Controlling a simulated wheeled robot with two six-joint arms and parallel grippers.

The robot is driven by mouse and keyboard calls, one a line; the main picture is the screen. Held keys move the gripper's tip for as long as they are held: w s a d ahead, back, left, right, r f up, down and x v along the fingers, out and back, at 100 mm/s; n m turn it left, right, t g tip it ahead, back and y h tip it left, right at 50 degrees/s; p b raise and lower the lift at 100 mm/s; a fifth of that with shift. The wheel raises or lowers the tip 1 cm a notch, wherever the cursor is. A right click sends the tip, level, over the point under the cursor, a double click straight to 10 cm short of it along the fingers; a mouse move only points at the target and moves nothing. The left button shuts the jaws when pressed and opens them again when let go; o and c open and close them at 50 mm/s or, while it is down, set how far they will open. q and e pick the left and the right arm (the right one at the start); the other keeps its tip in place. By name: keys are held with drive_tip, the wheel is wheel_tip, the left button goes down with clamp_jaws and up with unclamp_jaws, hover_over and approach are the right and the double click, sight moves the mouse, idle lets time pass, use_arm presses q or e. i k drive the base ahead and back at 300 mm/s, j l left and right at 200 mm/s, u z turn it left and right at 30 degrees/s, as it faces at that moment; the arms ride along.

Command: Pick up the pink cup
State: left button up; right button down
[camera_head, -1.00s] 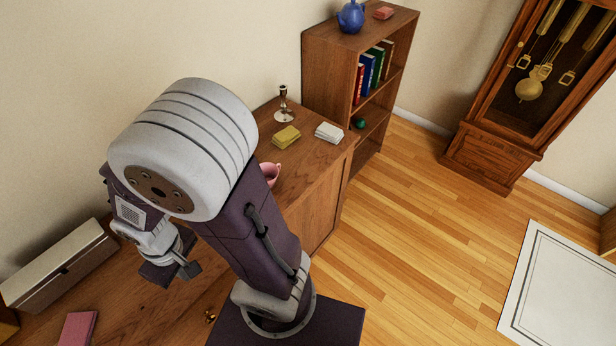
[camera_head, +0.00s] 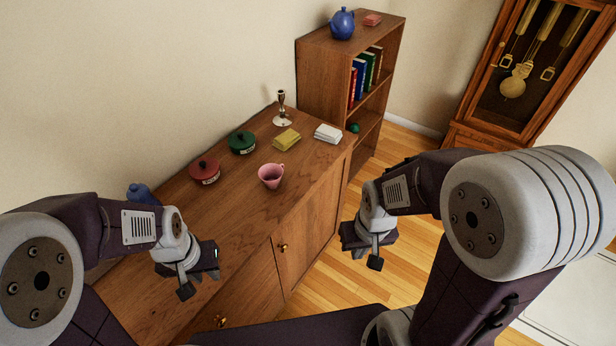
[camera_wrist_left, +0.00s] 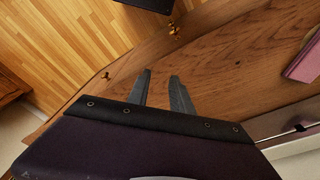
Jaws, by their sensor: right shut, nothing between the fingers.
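The pink cup (camera_head: 271,176) stands upright on the wooden sideboard top, near its front edge, in the head view. Its handle points to the upper right. My left gripper (camera_head: 188,287) is over the nearer left part of the sideboard, lower left of the cup and clear of it. In the left wrist view its two fingers (camera_wrist_left: 160,90) are apart, with only bare wood between them; the cup is not in that view. My right gripper (camera_head: 374,260) is shut and empty, right of the cup, past the sideboard's front edge.
A red lidded pot (camera_head: 205,172) and a green one (camera_head: 242,143) stand behind the cup. A yellow stack (camera_head: 286,139), white stack (camera_head: 328,133) and candlestick (camera_head: 282,108) are further back. A blue object (camera_head: 140,194) is at left. Wood around the cup is bare.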

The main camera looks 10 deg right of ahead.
sight(271, 175)
drive_tip(key=i+l+u, duration=0.1)
drive_tip(key=l, duration=0.2)
drive_tip(key=i+l+u, duration=0.2)
drive_tip(key=i+l, duration=0.15)
drive_tip(key=l, duration=0.25)
drive_tip(key=i+l, duration=0.1)
drive_tip(key=l, duration=0.25)
drive_tip(key=u, duration=0.05)
